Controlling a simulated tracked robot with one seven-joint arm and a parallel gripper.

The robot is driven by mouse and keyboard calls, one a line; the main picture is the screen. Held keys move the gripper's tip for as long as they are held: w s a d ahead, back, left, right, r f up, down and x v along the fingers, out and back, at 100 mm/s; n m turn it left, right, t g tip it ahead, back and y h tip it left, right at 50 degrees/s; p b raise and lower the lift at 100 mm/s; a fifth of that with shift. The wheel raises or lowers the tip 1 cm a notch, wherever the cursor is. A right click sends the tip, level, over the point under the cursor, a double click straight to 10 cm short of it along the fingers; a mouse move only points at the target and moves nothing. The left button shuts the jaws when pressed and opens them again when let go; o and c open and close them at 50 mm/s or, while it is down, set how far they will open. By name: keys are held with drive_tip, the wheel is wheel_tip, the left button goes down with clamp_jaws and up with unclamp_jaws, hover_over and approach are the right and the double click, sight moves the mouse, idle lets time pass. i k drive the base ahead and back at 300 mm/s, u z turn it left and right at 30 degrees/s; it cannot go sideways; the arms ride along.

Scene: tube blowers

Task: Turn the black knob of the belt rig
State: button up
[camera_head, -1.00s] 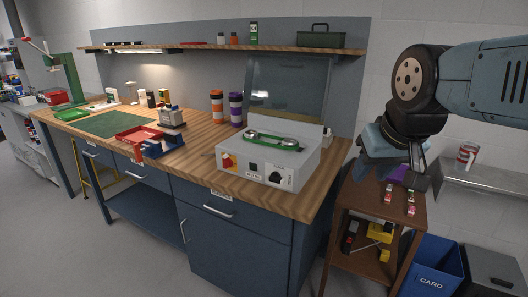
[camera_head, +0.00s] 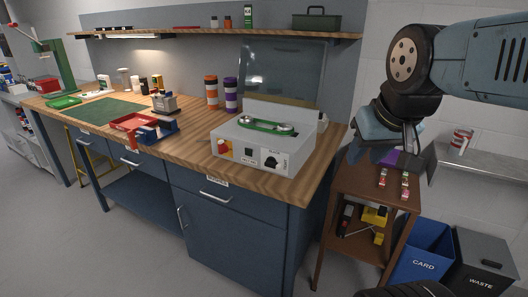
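The belt rig (camera_head: 262,143) is a light grey box with a green belt on top, standing at the right end of the wooden workbench. Its black knob (camera_head: 271,160) sits on the front panel at the right side. A red knob on a yellow plate (camera_head: 223,148) and a small dark switch (camera_head: 248,153) are on the same panel. My gripper (camera_head: 385,160) hangs to the right of the bench, well apart from the rig. Its fingers are small and dark, so I cannot tell whether they are open.
A brown side cart (camera_head: 350,192) with small items stands right of the bench. Blue CARD (camera_head: 424,264) and grey WASTE (camera_head: 480,282) bins stand beside it. The floor in front of the bench is clear. A red tray (camera_head: 133,122) and striped tubes (camera_head: 231,95) stand farther left on the bench.

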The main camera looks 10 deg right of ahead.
sight(271, 162)
drive_tip(key=u, duration=1.35)
drive_tip(key=k, duration=1.2)
drive_tip(key=z, duration=0.7)
drive_tip(key=i, duration=1)
drive_tip(key=u, duration=0.05)
